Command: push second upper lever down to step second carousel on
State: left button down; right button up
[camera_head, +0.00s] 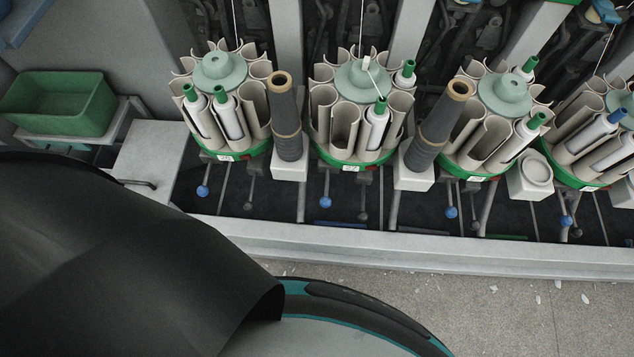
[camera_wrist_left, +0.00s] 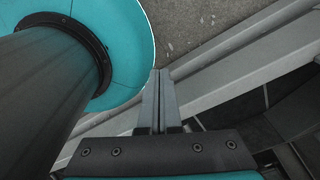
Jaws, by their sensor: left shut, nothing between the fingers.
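The second carousel from the left (camera_head: 348,158) has pale open pockets, a green base rim and a light-green hub on top. Two bobbins with green tips (camera_head: 377,127) stand in it. Below it hang a lever with a blue knob (camera_head: 326,202) and one with a dark knob (camera_head: 363,215); I cannot tell for sure which is the upper lever. My left gripper (camera_wrist_left: 159,76) shows only in the left wrist view, shut and empty, with a pale machine rail and the floor behind it. No lever is at its fingers. My right gripper is in neither view.
Similar carousels stand left (camera_head: 222,155) and right (camera_head: 470,177) of the second one. Dark cones (camera_head: 286,120) stand between them. A pale rail (camera_head: 400,246) runs along the machine's front. A green bin (camera_head: 60,103) is at the far left.

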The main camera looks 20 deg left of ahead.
pick_arm(q)
jog(key=m+g+p, duration=0.2)
jog(key=p, duration=0.2)
send_near(326, 200)
jog(key=shift+d+f, duration=0.25)
jog(key=shift+d, duration=0.1)
jog(key=shift+a+r, duration=0.25)
jog(key=shift+r, duration=0.15)
jog(key=shift+f, duration=0.1)
jog(key=f+b, duration=0.4)
jog(key=b, duration=0.1)
jog(key=f+b, duration=0.3)
jog(key=shift+s+a, duration=0.1)
jog(key=shift+s, duration=0.2)
